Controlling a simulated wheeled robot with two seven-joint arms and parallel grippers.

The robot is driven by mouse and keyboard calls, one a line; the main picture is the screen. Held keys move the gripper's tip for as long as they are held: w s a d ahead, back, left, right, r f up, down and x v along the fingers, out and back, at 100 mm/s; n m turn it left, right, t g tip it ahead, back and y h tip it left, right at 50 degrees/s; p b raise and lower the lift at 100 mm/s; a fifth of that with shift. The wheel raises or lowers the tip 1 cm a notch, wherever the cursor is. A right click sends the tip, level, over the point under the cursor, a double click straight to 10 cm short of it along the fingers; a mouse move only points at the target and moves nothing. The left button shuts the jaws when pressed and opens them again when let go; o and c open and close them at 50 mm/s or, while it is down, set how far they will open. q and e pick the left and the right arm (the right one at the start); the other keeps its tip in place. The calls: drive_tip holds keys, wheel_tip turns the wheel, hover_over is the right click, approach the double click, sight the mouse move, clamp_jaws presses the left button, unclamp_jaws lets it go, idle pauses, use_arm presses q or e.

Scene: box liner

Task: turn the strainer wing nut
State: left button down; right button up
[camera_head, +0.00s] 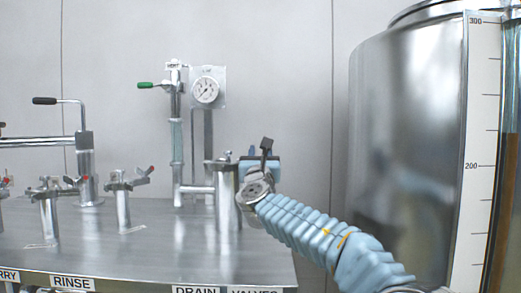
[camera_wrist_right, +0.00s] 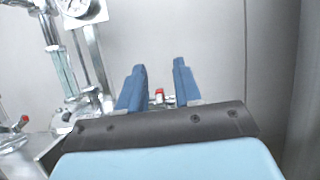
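A metal upright cylinder (camera_head: 227,205), which looks like the strainer body, stands on the steel bench below the gauge. My right gripper (camera_head: 260,154) is just right of its top, with the arm coming in from the lower right. In the right wrist view its two blue fingers (camera_wrist_right: 160,66) are open and apart. A small red-topped metal fitting (camera_wrist_right: 159,96) shows in the gap between them, low down. It may be the wing nut, but I cannot tell, nor whether a finger touches it. My left gripper is in neither view.
A pressure gauge (camera_head: 205,90) and a sight-glass pipe (camera_head: 177,140) with a green-handled valve (camera_head: 146,85) stand behind. Valves with red-tipped handles (camera_head: 124,185) stand to the left. A large steel tank (camera_head: 405,130) with a scale is close on the right.

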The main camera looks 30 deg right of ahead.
drive_tip(key=shift+w, duration=0.1)
clamp_jaws()
drive_tip(key=shift+d+m+g+h, duration=0.1)
drive_tip(key=shift+m+g+h, duration=0.2)
drive_tip(key=shift+m, duration=0.2)
drive_tip(key=m, duration=0.1)
drive_tip(key=m+h+b, duration=0.1)
drive_tip(key=m+g+b, duration=0.1)
drive_tip(key=shift+s+d+f+m+h, duration=0.15)
drive_tip(key=shift+s+d+m+h, duration=0.15)
drive_tip(key=shift+m, duration=0.1)
drive_tip(key=shift+s+d+f+m+g+h, duration=0.35)
drive_tip(key=shift+m+g, duration=0.85)
drive_tip(key=shift+m, duration=1.8)
drive_tip(key=shift+s+d+f+m+g+y, duration=0.1)
drive_tip(key=shift+d+f+m+g, duration=0.75)
drive_tip(key=shift+m, duration=2.15)
drive_tip(key=shift+s+a+f+m+g+h, duration=0.2)
drive_tip(key=shift+m+g, duration=1.35)
drive_tip(key=shift+m, duration=1.45)
drive_tip(key=shift+d+f, duration=0.1)
drive_tip(key=shift+d, duration=0.05)
